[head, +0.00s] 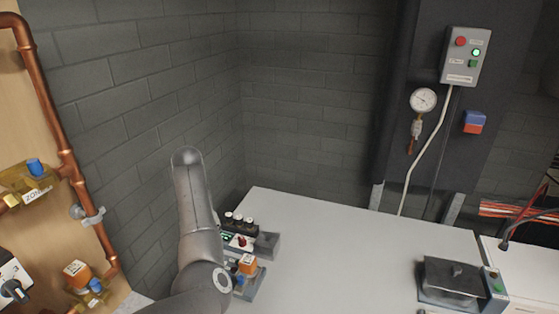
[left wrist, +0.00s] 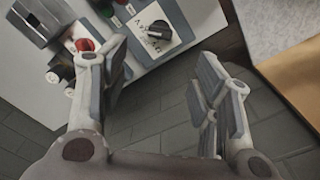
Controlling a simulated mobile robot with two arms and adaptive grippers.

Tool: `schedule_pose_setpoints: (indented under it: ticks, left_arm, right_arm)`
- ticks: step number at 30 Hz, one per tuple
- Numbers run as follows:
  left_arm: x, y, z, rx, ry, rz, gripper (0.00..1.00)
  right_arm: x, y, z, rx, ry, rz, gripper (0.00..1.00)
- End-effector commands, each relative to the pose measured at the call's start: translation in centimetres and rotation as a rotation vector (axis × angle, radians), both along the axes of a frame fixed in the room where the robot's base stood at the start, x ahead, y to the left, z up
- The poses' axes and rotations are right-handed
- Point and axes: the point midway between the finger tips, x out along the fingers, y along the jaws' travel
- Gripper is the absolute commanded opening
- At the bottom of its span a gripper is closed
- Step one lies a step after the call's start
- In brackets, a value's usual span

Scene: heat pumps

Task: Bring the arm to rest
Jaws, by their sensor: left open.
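My left arm (head: 195,220) rises from the bottom of the head view, left of the white worktop. Its gripper does not show there. In the left wrist view my left gripper (left wrist: 160,92) is open, its two fingers wide apart, with nothing between them but grey brick or tile surface behind. A control panel with a black rotary knob (left wrist: 158,30) on a white labelled plate and a red knob (left wrist: 84,45) lies beyond the left finger. I cannot tell whether the finger touches the panel. My right gripper is in neither view.
The white worktop (head: 350,245) carries small control devices (head: 239,240) beside my arm and a dark box (head: 452,277) at right. Copper piping (head: 45,95) with valves runs down the left. A gauge (head: 423,101) and switch box (head: 466,56) hang at the back. The worktop's middle is clear.

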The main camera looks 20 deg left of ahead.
Motion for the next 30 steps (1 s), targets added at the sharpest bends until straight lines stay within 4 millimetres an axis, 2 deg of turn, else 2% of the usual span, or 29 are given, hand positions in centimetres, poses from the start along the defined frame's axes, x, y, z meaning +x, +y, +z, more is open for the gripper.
schedule_pose_setpoints:
  ticks: [5,8,12,17,20,23,26,30]
  left_arm:
    - [-1.2,1.1,-1.5,0.034,0.002,0.011,0.57]
    - [-3.2,2.7,-3.7,0.093,-0.005,0.016,0.57]
    - [-6.8,4.6,-6.6,0.203,-0.028,-0.014,0.57]
    - [-10.7,4.9,-9.0,0.310,-0.062,-0.105,0.57]
    - [-13.1,4.0,-10.2,0.358,-0.088,-0.189,0.57]
    - [-15.6,2.2,-11.2,0.385,-0.116,-0.288,0.57]
    - [-18.4,-0.4,-12.0,0.389,-0.144,-0.398,0.57]
    - [-22.6,-4.9,-12.7,0.356,-0.188,-0.553,0.57]
  right_arm:
    - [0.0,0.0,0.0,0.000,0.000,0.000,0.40]
    - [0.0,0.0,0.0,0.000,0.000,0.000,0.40]
    - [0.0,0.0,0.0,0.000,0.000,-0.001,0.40]
    - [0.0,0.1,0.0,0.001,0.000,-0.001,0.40]
    - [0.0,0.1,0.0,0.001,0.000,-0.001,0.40]
    - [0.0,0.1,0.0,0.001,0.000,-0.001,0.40]
    - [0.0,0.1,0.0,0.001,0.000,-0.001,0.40]
    - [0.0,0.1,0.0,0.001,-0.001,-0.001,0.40]
